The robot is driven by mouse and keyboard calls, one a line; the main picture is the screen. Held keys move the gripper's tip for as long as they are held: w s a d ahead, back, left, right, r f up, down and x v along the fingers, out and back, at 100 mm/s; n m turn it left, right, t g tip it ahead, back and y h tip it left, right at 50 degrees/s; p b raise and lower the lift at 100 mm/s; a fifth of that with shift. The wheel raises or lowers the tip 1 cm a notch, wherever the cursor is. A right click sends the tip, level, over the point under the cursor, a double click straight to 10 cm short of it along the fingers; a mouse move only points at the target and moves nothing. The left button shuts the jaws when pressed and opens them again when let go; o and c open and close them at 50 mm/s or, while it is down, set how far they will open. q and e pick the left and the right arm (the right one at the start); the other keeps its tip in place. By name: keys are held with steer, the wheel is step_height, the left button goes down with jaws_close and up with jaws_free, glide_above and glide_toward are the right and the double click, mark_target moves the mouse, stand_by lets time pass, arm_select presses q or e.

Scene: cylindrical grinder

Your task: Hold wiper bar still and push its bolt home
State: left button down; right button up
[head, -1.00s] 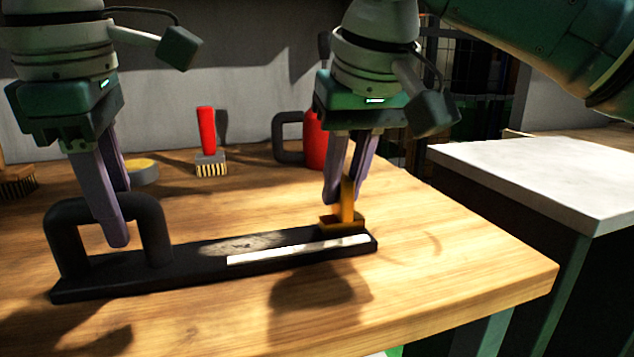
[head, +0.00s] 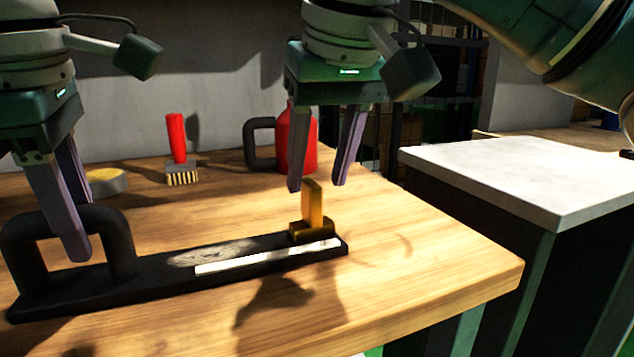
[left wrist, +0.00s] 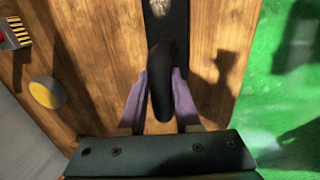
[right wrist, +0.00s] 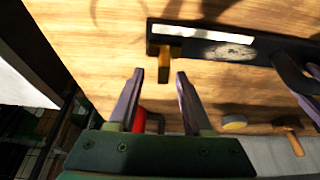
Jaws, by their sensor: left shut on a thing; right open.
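The wiper bar (head: 150,283) is a long black bar with a white strip, lying on the wooden bench. Its black loop handle (head: 122,240) stands at the left end. My left gripper (head: 82,255) is shut on this handle; the left wrist view shows the handle (left wrist: 162,85) between the fingers. The bolt (head: 312,207) is an orange-yellow upright tab on a block at the bar's right end. It also shows in the right wrist view (right wrist: 165,72). My right gripper (head: 317,186) is open and empty, above and behind the bolt, apart from it.
A red container with a dark handle (head: 296,140) stands behind the right gripper. A red-handled brush (head: 177,140) and a round yellow-topped tin (head: 106,182) stand at the back. The bench (head: 430,265) is clear to the right of the bar; a pale-topped cabinet (head: 500,175) stands beyond.

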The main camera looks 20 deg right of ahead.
steer(key=v, duration=0.9)
arm_select(q)
steer(key=c, duration=0.5)
jaws_free()
steer(key=r, duration=0.4)
steer(key=s+r, duration=0.1)
steer(key=r, duration=0.3)
steer(key=s+r, duration=0.1)
steer(key=r, duration=0.2)
steer(key=shift+s+r, duration=0.15)
steer(key=shift+r, duration=0.25)
arm_select(e)
steer(key=shift+s+r, duration=0.1)
